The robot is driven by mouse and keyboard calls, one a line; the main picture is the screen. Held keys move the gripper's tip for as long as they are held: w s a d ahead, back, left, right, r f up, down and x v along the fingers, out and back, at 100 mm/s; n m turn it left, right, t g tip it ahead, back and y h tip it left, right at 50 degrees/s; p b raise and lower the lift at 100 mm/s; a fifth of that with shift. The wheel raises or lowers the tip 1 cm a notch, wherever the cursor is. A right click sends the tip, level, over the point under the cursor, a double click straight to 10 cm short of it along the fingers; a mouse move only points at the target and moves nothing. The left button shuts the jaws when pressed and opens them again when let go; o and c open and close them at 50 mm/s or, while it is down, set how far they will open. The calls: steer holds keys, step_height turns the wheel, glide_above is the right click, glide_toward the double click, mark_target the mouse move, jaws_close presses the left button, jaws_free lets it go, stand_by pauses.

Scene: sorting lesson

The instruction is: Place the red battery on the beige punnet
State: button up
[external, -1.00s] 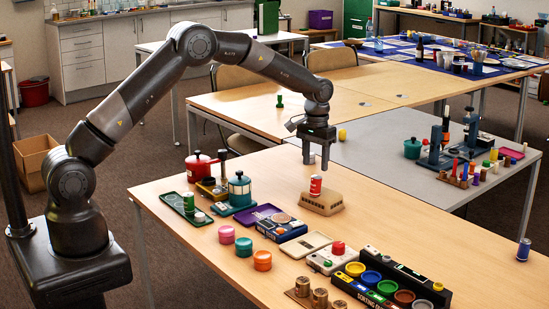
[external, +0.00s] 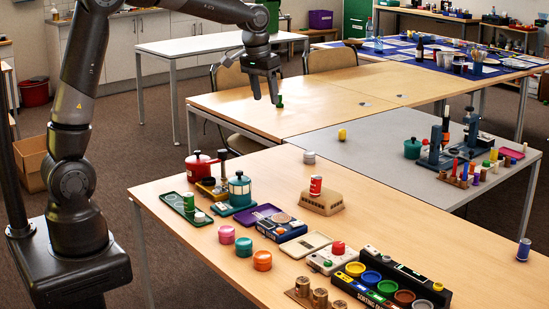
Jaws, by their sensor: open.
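The red battery (external: 315,186), a small red cylinder with a pale band, stands upright on top of the beige punnet (external: 322,204). The punnet is a low tan box with slots in its side, near the far edge of the wooden table. My gripper (external: 265,100) is open and empty, its fingers pointing down. It is high up and to the left of the battery in the picture, well apart from it.
A grey-white cylinder (external: 309,157) stands behind the punnet. A teal pot (external: 239,188), a red pot (external: 199,166) and a blue box (external: 281,227) are to the punnet's left. A black sorting tray (external: 430,286) is at the front. The table right of the punnet is clear.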

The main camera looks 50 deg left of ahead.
steer(key=s+a+r+t, duration=0.1)
steer(key=s+r, duration=0.2)
steer(key=s, duration=0.6)
steer(key=s+a+r+t, duration=0.1)
steer(key=s+a+r, duration=0.1)
steer(key=s, duration=0.7)
steer(key=s+f+m+t, duration=0.1)
steer(key=s+f, duration=0.2)
steer(key=s, duration=0.9)
steer(key=shift+s+a+f, duration=0.25)
steer(key=shift+a+f, duration=0.1)
steer(key=shift+a, duration=0.1)
